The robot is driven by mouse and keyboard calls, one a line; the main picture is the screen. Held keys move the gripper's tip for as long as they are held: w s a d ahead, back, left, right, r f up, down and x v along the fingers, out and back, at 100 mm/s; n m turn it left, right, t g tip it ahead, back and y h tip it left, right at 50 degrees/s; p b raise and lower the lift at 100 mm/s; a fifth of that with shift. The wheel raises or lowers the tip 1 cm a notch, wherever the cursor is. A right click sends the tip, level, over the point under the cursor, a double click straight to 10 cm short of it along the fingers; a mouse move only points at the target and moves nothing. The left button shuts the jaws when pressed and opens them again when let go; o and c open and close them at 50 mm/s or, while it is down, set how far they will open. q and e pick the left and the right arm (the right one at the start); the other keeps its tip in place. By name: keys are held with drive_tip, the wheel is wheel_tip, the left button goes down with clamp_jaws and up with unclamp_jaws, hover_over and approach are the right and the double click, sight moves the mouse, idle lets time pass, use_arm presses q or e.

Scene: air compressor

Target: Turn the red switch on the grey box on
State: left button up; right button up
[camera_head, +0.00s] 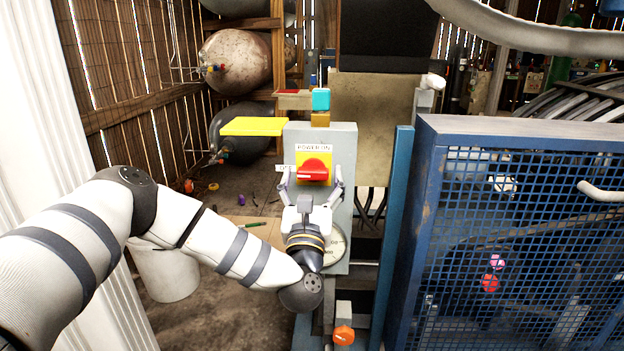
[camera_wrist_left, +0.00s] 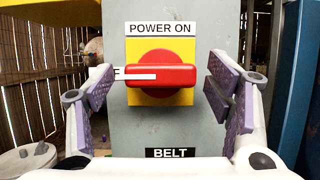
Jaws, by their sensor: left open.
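The red switch (camera_head: 312,170) sits on a yellow plate on the front of the grey box (camera_head: 336,140), under a "POWER ON" label. In the left wrist view the red switch (camera_wrist_left: 162,75) has its handle lying level, with a white stripe pointing left toward a partly hidden label ending in "F". My left gripper (camera_head: 311,182) is open in front of the box. In the left wrist view its purple-padded fingers (camera_wrist_left: 163,98) stand on either side of the switch, apart from it. My right gripper is not in view.
A yellow panel (camera_head: 254,126) juts out left of the box, and a cyan block (camera_head: 320,98) stands above it. A blue mesh cage (camera_head: 510,230) stands at the right. An orange knob (camera_head: 344,335) is below the box. A white bucket (camera_head: 167,272) stands on the floor at left.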

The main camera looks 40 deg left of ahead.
use_arm(q)
drive_tip(key=shift+c, duration=0.3)
drive_tip(key=c, duration=1.1)
